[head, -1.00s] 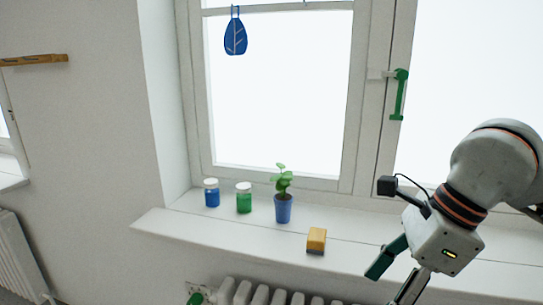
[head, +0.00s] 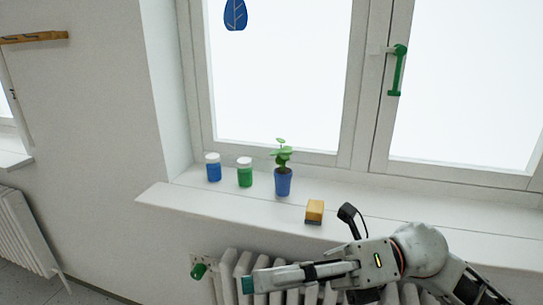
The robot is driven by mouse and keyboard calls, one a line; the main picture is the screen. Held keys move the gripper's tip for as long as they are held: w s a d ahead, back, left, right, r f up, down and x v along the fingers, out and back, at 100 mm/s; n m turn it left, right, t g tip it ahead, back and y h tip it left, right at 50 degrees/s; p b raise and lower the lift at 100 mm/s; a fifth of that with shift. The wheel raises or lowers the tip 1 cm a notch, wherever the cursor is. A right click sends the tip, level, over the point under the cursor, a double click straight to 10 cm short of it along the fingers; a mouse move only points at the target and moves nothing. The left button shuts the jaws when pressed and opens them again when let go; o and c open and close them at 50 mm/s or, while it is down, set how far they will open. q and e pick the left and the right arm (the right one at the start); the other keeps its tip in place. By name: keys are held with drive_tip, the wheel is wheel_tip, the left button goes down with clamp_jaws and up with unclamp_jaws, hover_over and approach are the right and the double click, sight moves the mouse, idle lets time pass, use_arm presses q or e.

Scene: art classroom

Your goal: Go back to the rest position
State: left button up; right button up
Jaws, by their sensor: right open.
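My right gripper (head: 262,283) is in front of the radiator, below the window sill, with its fingers pointing left. It is open and I see nothing held in it. One finger with a green tip shows clearly; the other is mostly hidden behind it or out of frame. My right arm comes in from the lower right. My left gripper is not in view.
On the sill (head: 180,201) stand a blue jar (head: 213,170), a green jar (head: 245,176), a potted plant (head: 283,181) and a yellow sponge-like block (head: 314,211). Below are a white radiator (head: 228,272) and green valve knob (head: 198,271). A green window handle (head: 398,70) is above.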

drive_tip(key=w+d+f+m+t+y, duration=0.2)
drive_tip(key=w+m+t, duration=0.3)
drive_tip(key=m+t, duration=0.3)
drive_tip(key=w+d+f+m+t+y, duration=0.2)
drive_tip(key=w+m+t, duration=0.45)
drive_tip(key=m, duration=0.25)
drive_tip(key=w+d+f+m+t+h, duration=0.2)
drive_tip(key=d+f+m+t+h, duration=0.25)
drive_tip(key=f+m, duration=0.25)
drive_tip(key=w+d+f+m+t+h, duration=0.2)
drive_tip(key=d+f+m+t+h, duration=0.15)
drive_tip(key=f+m+h, duration=0.3)
drive_tip(key=s+d+f+m+g+h, duration=0.2)
drive_tip(key=s+f, duration=0.3)
drive_tip(key=f, duration=0.5)
drive_tip(key=s+d+f+m+g+h, duration=0.2)
drive_tip(key=s+d+f+m+h, duration=0.2)
drive_tip(key=f, duration=0.7)
drive_tip(key=s+d+f+m+g+h, duration=0.2)
drive_tip(key=s+f+m, duration=0.3)
drive_tip(key=f, duration=0.5)
drive_tip(key=shift+s+d+f+g+h, duration=0.15)
drive_tip(key=shift+s+d+g+h, duration=0.3)
drive_tip(key=shift+s, duration=0.55)
